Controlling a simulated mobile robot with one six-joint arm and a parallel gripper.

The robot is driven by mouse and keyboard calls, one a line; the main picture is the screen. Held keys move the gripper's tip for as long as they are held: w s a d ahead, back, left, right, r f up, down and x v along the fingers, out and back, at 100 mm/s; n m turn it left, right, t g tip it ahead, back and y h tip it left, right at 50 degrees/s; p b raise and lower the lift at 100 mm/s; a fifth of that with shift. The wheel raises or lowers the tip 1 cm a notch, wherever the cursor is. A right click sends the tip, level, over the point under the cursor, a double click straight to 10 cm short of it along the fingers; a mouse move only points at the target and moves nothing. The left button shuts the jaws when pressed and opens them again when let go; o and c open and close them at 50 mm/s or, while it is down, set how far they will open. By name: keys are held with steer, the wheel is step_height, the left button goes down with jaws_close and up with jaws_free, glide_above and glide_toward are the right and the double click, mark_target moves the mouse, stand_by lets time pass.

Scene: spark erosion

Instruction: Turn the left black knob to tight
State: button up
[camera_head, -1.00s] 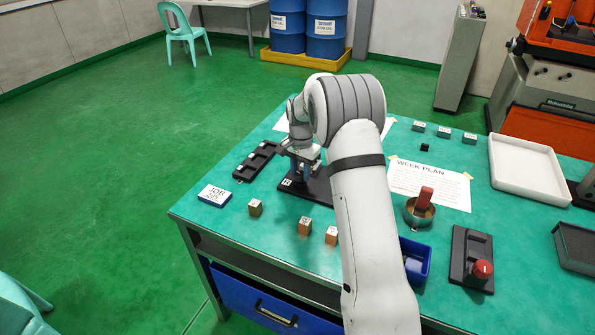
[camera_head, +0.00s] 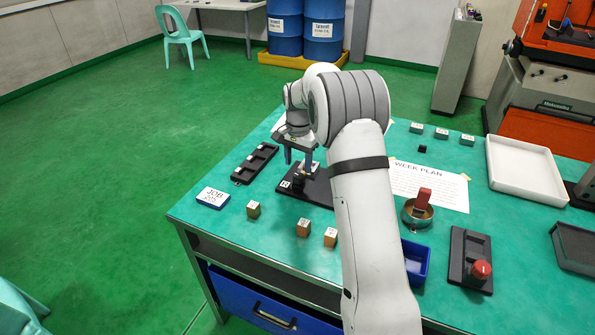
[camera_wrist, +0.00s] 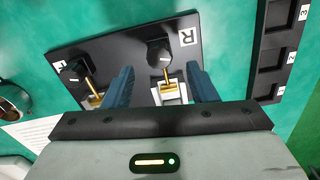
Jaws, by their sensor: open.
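A black plate (camera_wrist: 118,52) carries two black knobs with brass pins. One knob (camera_wrist: 158,48) is beside the label R (camera_wrist: 187,37). The other knob (camera_wrist: 76,68) is at the plate's left end in the wrist view, beside a label too small to read. My gripper (camera_wrist: 160,76) is open and empty, its two blue fingers on either side of the R-side brass pin (camera_wrist: 166,77) and pale block. In the head view my gripper (camera_head: 297,160) hangs over the plate (camera_head: 318,193); my arm hides part of the plate. Touching cannot be told.
A black slotted tray (camera_head: 256,163) lies left of the plate. Small blocks (camera_head: 303,227) stand along the front. A paper sheet (camera_head: 430,184), a round metal bowl (camera_head: 417,213) and a blue bin (camera_head: 415,262) are to the right.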

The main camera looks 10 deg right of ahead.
mark_target(298, 175)
steer(key=shift+r, duration=1.5)
steer(key=shift+s+r, duration=0.2)
steer(key=shift+r, duration=0.05)
steer(key=s+r+n+t, duration=0.1)
steer(key=s+r+n, duration=0.1)
steer(key=s+r, duration=0.45)
steer(key=s+r+n, duration=0.2)
steer(key=s+r, duration=0.1)
steer(key=s, duration=0.7)
steer(key=s+f+n+t, duration=0.1)
steer(key=s+n, duration=0.3)
steer(key=s, duration=1.7)
steer(key=shift+s+a+f+n+t, duration=0.2)
steer(key=shift+a+f+n+t, duration=0.15)
steer(key=shift+f, duration=0.35)
